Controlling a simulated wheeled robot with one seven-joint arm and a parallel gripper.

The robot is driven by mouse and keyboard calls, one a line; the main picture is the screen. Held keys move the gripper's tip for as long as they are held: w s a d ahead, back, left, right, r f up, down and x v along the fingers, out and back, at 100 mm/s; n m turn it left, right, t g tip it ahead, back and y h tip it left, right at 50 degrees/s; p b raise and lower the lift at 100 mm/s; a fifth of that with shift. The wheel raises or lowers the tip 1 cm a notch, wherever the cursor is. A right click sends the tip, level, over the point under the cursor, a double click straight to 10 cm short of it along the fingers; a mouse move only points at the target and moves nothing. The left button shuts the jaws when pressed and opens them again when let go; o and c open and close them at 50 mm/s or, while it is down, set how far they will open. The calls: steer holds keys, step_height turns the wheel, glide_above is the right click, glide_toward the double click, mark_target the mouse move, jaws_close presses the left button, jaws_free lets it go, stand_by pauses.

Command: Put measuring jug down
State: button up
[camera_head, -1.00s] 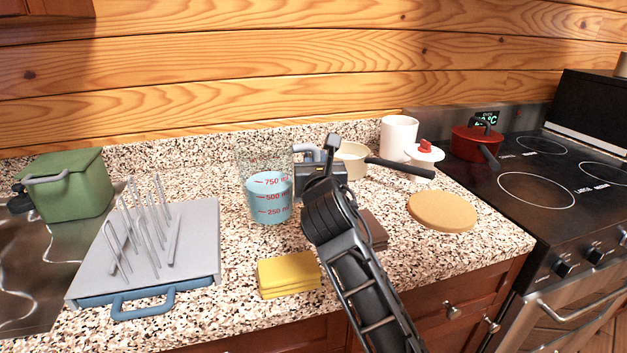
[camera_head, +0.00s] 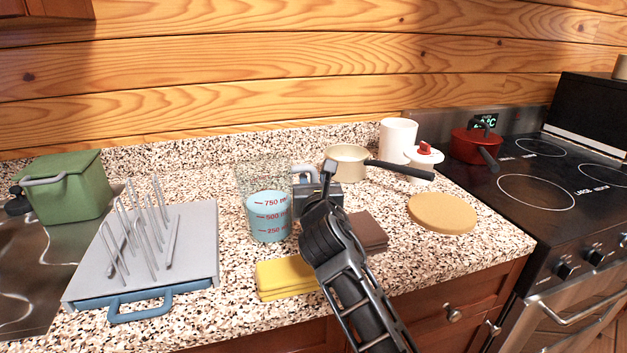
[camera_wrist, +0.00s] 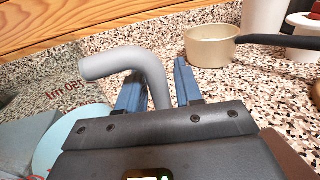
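The measuring jug (camera_head: 268,218) is clear, with red markings and blue liquid inside. It is upright at the middle of the speckled counter (camera_head: 205,325), at or just above the surface; I cannot tell if its base touches. Its grey bent handle (camera_wrist: 157,78) runs between the two blue fingers of my gripper (camera_wrist: 160,88) in the wrist view. My gripper is shut on the handle, at the jug's right side in the head view. My wrist and arm hide part of the counter right of the jug.
A yellow cloth stack (camera_head: 286,277) lies in front of the jug, a brown block (camera_head: 367,231) to its right. The grey rack (camera_head: 195,245) stands left. A cream pan (camera_head: 346,162), white canister (camera_head: 397,138) and round board (camera_head: 442,213) are right.

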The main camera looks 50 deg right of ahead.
steer(key=shift+o, duration=1.1)
steer(key=shift+r, duration=0.2)
steer(key=v, duration=1.2)
steer(key=shift+b, duration=0.4)
